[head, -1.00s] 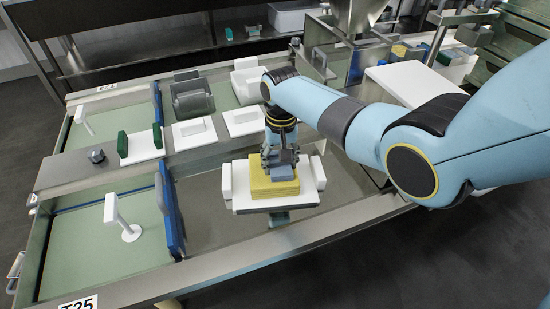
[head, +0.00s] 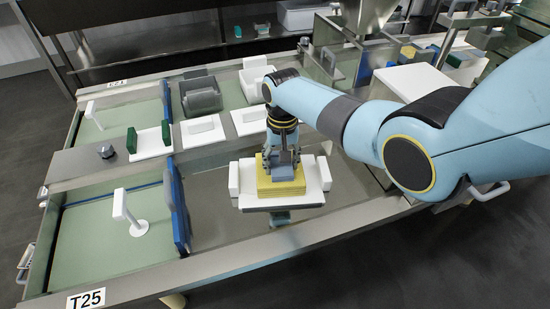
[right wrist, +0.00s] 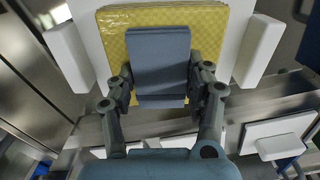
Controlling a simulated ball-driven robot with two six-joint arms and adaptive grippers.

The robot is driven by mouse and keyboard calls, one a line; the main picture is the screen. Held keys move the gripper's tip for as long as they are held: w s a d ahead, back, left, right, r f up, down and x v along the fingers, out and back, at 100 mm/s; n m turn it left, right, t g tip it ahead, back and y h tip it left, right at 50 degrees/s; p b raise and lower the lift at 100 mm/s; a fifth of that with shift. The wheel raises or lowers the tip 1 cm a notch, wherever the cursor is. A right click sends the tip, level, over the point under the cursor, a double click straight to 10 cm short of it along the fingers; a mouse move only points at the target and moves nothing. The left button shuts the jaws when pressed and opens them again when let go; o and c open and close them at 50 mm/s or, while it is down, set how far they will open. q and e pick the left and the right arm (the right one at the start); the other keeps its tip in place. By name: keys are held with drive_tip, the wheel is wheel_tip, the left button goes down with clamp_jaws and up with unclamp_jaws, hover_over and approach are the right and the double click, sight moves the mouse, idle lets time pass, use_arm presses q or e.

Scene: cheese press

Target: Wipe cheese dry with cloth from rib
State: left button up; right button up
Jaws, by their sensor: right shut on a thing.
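The cheese (head: 281,188) is a yellow square block with a woven-looking surface. It lies on a white plate (head: 247,201) with white upright blocks at its sides. It also shows in the right wrist view (right wrist: 113,22). My right gripper (head: 281,157) points down over the cheese. It is shut on a grey-blue cloth (right wrist: 158,58), which looks like a flat, stiff pad. The cloth lies over the cheese's top and seems to touch it, though a small gap cannot be ruled out. The fingers hide part of the cheese. My left gripper is not in view.
A blue divider (head: 180,215) stands upright left of the cheese. A white post (head: 126,211) rises from the green basin floor. A white block (head: 412,82) lies at the back right.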

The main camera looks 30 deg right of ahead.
drive_tip(key=shift+s+d+p, duration=0.3)
drive_tip(key=shift+s+d, duration=0.05)
drive_tip(key=shift+d, duration=0.3)
drive_tip(key=shift+w+a+b, duration=0.25)
drive_tip(key=shift+w+a, duration=0.2)
drive_tip(key=shift+a, duration=0.35)
drive_tip(key=shift+w+a+b, duration=0.2)
drive_tip(key=shift+w+a, duration=0.25)
drive_tip(key=shift+a, duration=0.35)
drive_tip(key=shift+s+d+p, duration=0.3)
drive_tip(key=shift+d+p, duration=0.15)
drive_tip(key=shift+d, duration=0.15)
drive_tip(key=shift+s+d+p, duration=0.25)
drive_tip(key=shift+s+d, duration=0.05)
drive_tip(key=shift+d, duration=0.2)
drive_tip(key=shift+s+d+p, duration=0.25)
drive_tip(key=shift+s+d, duration=0.05)
drive_tip(key=shift+d, duration=0.2)
drive_tip(key=shift+w+a+b, duration=0.25)
drive_tip(key=shift+w+a, duration=0.2)
drive_tip(key=shift+a, duration=0.4)
drive_tip(key=shift+w+a+b, duration=0.2)
drive_tip(key=shift+w+a, duration=0.25)
drive_tip(key=shift+a, duration=0.35)
wheel_tip(320, 180, up, 5)
drive_tip(key=p, duration=0.5)
drive_tip(key=shift+r, duration=0.1)
